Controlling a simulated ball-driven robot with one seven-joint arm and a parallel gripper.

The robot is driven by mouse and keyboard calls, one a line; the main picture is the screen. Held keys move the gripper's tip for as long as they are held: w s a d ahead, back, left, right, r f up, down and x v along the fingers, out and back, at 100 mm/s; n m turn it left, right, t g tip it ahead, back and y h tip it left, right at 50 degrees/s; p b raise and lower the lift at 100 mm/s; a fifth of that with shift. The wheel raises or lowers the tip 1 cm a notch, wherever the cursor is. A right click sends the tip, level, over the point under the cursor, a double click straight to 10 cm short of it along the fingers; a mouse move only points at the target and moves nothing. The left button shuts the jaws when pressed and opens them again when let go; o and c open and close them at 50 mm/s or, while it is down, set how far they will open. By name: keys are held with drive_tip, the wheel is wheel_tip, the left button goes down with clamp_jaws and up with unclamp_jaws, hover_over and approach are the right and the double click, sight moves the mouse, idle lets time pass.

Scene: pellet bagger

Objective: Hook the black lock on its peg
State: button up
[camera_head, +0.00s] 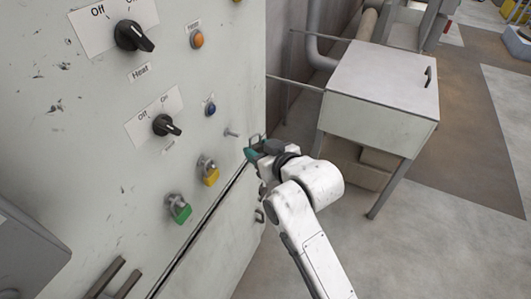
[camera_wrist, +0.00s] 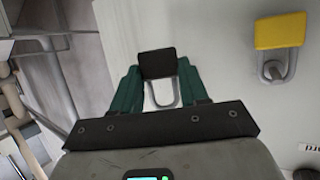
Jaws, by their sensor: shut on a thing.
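My gripper (camera_head: 254,152) is at the right edge of the grey panel. In the wrist view its two green fingers (camera_wrist: 159,72) are shut on the black lock (camera_wrist: 157,63), one on each side of its body. The lock's metal shackle shows between the fingers, on the side toward the gripper's base. In the head view the lock's body is mostly hidden by the gripper. A bare metal peg (camera_head: 231,132) sticks out of the panel, a little up and left of my gripper and apart from it.
A yellow lock (camera_head: 210,175) and a green lock (camera_head: 180,212) hang on the panel below the peg; the yellow one shows in the wrist view (camera_wrist: 280,31). Switch knobs (camera_head: 166,125) and a blue button (camera_head: 210,108) project nearby. A white box-shaped stand (camera_head: 385,85) is right.

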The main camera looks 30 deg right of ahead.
drive_tip(key=shift+w+a+f+b, duration=0.2)
drive_tip(key=shift+w+a+b, duration=0.35)
drive_tip(key=shift+w, duration=0.25)
drive_tip(key=shift+w+a+f+b, duration=0.15)
drive_tip(key=shift+w+a+b, duration=0.25)
drive_tip(key=shift+w+a, duration=0.3)
drive_tip(key=shift+w+a+f+b, duration=0.2)
drive_tip(key=shift+w+a+b, duration=0.3)
drive_tip(key=shift+w, duration=0.35)
drive_tip(key=shift+a+f, duration=0.1)
drive_tip(key=o, duration=1.2)
drive_tip(key=shift+c, duration=0.2)
drive_tip(key=shift+a, duration=0.15)
drive_tip(key=d+b+v, duration=0.1)
drive_tip(key=v, duration=1)
